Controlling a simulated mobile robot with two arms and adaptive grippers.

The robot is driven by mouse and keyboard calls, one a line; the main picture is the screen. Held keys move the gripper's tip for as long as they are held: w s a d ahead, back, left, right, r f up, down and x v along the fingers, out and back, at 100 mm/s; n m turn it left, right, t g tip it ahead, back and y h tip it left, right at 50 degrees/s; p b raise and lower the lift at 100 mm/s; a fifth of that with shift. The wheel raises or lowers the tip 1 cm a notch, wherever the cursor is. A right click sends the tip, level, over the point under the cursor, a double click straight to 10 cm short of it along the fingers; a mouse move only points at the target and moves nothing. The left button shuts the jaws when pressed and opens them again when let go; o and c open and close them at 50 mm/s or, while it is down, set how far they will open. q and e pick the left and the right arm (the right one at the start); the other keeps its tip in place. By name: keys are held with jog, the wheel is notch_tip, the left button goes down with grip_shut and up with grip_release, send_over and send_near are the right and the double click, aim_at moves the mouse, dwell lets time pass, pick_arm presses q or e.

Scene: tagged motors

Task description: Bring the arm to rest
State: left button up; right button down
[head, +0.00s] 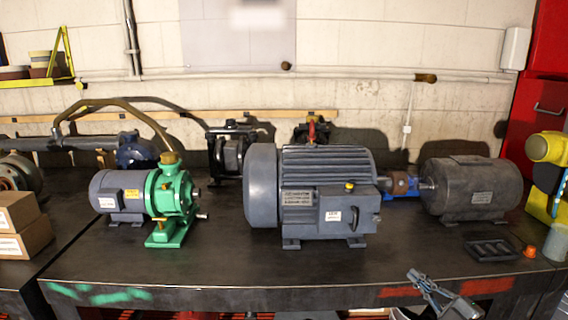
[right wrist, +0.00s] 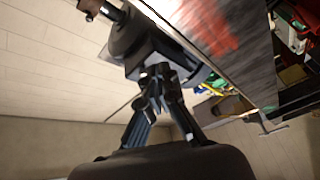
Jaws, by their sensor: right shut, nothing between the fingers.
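My right gripper (head: 428,287) is at the bottom of the head view, in front of the bench's front edge. It is shut and empty. In the right wrist view its fingers (right wrist: 160,88) come together with nothing between them. A large grey motor (head: 325,190) with tags stands in the middle of the bench. A green pump with a small grey motor (head: 120,195) stands at the left. A dark grey motor (head: 470,188) stands at the right. All stand apart from the gripper. My left gripper is not in view.
The dark bench top (head: 220,260) has free room along its front. A black tray (head: 492,249) and a small orange item (head: 530,251) lie at the right. Cardboard boxes (head: 25,230) sit at the far left. A red cabinet (head: 535,120) stands at the far right.

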jog(key=s+a+f+m+g+h, duration=0.3)
jog(key=s+f+m+h, duration=0.25)
jog(key=s+f, duration=0.2)
jog(key=s+a+f+m+g+h, duration=0.2)
jog(key=s+f+m+g+h, duration=0.15)
jog(key=s+f+m, duration=0.45)
jog(key=s+a+f+m+g, duration=0.1)
jog(key=s+a+f+g, duration=0.15)
jog(key=s, duration=0.35)
jog(key=s+a+f+g, duration=0.1)
jog(key=s+g, duration=0.2)
jog(key=s, duration=0.4)
jog(key=s+a+f+m+g, duration=0.1)
jog(key=s+a+f+g, duration=0.1)
jog(key=s, duration=0.4)
notch_tip(320, 180, down, 24)
jog(key=s+g+p, duration=0.1)
jog(key=s+p, duration=0.1)
jog(key=s+d+f+g+p, duration=0.1)
jog(key=s+d+f, duration=0.2)
jog(key=s+f, duration=1.1)
jog(key=shift+s+d+f+g+p, duration=0.2)
jog(key=shift+s+g+p, duration=0.15)
jog(key=shift+s, duration=0.85)
